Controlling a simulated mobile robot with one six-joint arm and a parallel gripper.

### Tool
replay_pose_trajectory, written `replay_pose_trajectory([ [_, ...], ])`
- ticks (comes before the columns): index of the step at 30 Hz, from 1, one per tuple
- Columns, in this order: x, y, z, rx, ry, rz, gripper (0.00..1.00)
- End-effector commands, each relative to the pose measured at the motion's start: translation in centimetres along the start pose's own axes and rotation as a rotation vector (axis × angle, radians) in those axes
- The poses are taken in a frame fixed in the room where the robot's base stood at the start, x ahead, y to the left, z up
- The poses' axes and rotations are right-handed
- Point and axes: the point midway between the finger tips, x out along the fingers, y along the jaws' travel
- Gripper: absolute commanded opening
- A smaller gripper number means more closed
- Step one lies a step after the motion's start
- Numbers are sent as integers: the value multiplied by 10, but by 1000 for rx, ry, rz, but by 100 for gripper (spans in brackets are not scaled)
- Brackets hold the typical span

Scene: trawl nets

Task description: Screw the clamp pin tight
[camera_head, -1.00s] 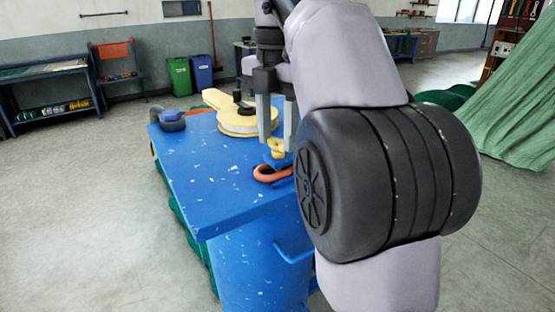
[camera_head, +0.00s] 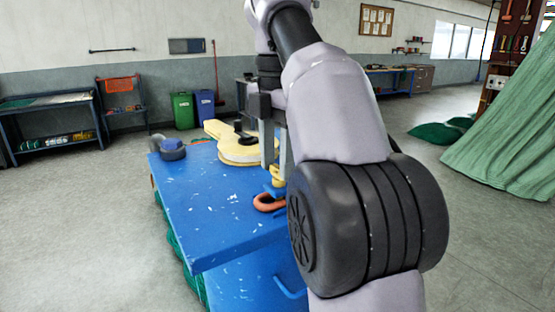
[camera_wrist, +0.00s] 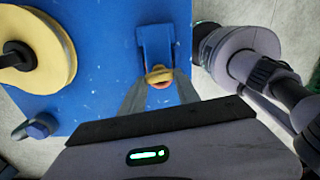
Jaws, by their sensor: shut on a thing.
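The clamp pin (camera_wrist: 158,74) has a yellow head and sits at the blue bracket of the clamp (camera_wrist: 155,42); it also shows as a small yellow piece (camera_head: 277,176) in the head view. My gripper (camera_head: 276,168) points down over the table's right part, its two grey fingers around the pin. In the wrist view my gripper (camera_wrist: 162,78) is shut on the yellow head. The pin's lower part and its thread are hidden. An orange-red hook-like ring (camera_head: 267,203) lies on the table just below the clamp.
The blue table (camera_head: 215,225) is worn and mostly bare at its front left. A blue-grey round item (camera_head: 172,150) sits at the far left corner. My arm hides the right side.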

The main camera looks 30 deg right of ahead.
Motion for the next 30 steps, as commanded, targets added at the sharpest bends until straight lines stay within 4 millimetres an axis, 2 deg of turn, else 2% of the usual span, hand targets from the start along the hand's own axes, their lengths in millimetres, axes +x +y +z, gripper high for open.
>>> replay_pose_trajectory([
  [2,0,0,0,-1,0,1,0],
  [3,0,0,0,-1,0,1,40],
  [6,0,0,0,-1,0,1,60],
  [16,-1,0,0,-1,0,0,60],
  [20,-10,0,0,-1,0,0,60],
  [25,-42,0,0,-1,1,1,60],
  [30,-93,0,0,-1,0,0,60],
])
